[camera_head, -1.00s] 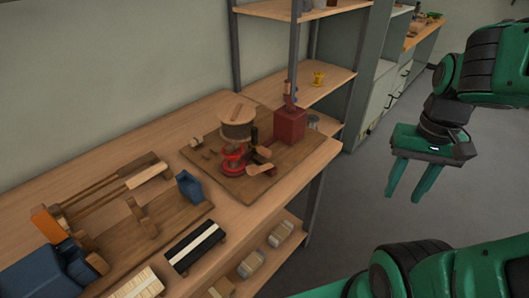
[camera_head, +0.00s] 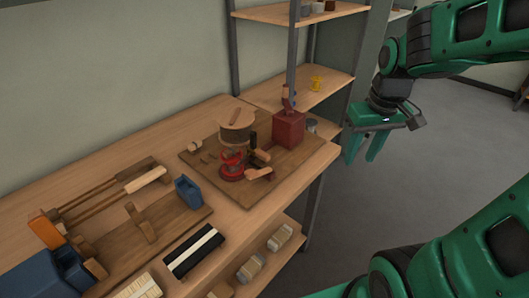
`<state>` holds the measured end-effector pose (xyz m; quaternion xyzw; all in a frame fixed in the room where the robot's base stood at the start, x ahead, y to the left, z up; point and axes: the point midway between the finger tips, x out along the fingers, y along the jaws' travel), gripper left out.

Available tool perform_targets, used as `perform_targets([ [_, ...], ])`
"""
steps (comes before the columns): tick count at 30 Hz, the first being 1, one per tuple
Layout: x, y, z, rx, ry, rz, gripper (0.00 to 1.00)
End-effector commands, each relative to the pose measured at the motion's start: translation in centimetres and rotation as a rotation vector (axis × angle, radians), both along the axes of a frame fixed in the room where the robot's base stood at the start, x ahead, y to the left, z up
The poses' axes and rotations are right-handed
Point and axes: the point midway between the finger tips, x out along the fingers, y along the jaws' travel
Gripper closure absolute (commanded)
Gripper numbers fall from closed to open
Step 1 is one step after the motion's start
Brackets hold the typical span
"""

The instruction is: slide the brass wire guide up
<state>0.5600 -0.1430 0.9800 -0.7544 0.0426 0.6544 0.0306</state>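My gripper (camera_head: 362,152) hangs in the air to the right of the bench, fingers pointing down, apart and empty. On the dark wooden board (camera_head: 215,178) stand a wooden-topped round spool (camera_head: 236,125), a red coil-like part (camera_head: 232,165) below it, and a red block (camera_head: 288,130) with an upright post and wooden knob. Small dark and wooden levers sit between them. I cannot clearly pick out the brass wire guide among these small parts. My gripper is to the right of the red block and touches nothing.
A small yellow object (camera_head: 316,83) sits on the shelf behind. A grey cup (camera_head: 311,125) stands near the red block. At left are a wooden fixture with a blue block (camera_head: 189,192) and a black-and-white strip (camera_head: 194,251). The shelf upright (camera_head: 294,50) rises behind the board.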

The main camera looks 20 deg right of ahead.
Motion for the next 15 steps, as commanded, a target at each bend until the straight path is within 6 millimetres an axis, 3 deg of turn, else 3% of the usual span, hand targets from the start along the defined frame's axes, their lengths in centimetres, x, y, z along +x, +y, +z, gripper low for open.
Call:
perform_targets([
  [3,6.4,3.7,-0.7,0.000,-0.058,0.209,0.62],
  [7,12.3,8.6,-1.5,0.019,-0.134,0.416,0.62],
  [12,17.0,14.0,-2.4,0.052,-0.210,0.598,0.62],
  [15,18.2,15.8,-2.6,0.064,-0.235,0.651,0.62],
])
